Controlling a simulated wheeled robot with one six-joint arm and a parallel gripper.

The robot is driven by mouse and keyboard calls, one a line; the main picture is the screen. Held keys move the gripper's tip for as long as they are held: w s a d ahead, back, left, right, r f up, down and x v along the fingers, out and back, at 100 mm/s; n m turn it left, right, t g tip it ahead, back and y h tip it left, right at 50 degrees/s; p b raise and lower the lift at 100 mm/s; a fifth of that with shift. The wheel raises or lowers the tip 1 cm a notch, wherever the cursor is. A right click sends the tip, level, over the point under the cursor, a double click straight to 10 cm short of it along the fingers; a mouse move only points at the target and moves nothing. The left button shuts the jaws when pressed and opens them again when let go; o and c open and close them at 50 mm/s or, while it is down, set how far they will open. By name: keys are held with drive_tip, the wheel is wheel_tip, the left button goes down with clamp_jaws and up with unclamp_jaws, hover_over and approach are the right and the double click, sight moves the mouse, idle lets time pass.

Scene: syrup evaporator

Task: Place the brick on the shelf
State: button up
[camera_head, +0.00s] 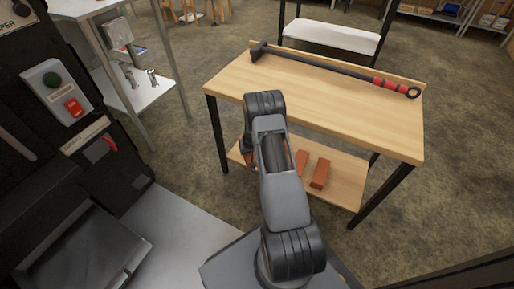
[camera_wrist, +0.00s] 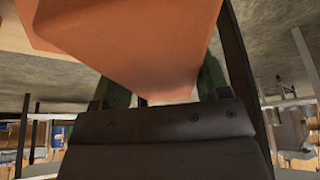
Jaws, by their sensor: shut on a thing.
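An orange-red brick (camera_wrist: 140,45) fills the upper middle of the wrist view. My gripper (camera_wrist: 160,88) is shut on it, with one dark green finger at each side. In the head view my own arm hides the gripper and most of what it holds. A wooden table has a lower shelf (camera_head: 345,190), partly covered by my arm. Two bricks lie on that shelf to the right of my arm, a nearer one (camera_head: 320,174) and a partly hidden one (camera_head: 301,163). A small reddish-brown patch shows just left of my arm; I cannot tell whether it is the held brick.
A long dark tool with a red grip (camera_head: 390,84) lies along the back of the tabletop (camera_head: 330,110). Black table legs frame the lower shelf. A dark machine with switches (camera_head: 60,95) stands at left, beside a white rack (camera_head: 140,95). Bare floor surrounds the table.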

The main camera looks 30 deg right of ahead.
drive_tip(key=w+d+f+b, duration=0.2)
drive_tip(key=w+d+f, duration=0.1)
drive_tip(key=w+d+f+b, duration=0.3)
drive_tip(key=w+d+f, duration=0.1)
drive_tip(key=shift+f, duration=0.3)
drive_tip(key=shift+w+d+f+b, duration=0.1)
drive_tip(key=shift+w+f+b, duration=0.1)
drive_tip(key=shift+f+b, duration=1.15)
drive_tip(key=shift+f, duration=0.45)
drive_tip(key=shift+r, duration=0.1)
drive_tip(key=o, duration=1.6)
drive_tip(key=shift+s+f, duration=0.1)
drive_tip(key=shift+f, duration=0.15)
drive_tip(key=shift+r, duration=0.1)
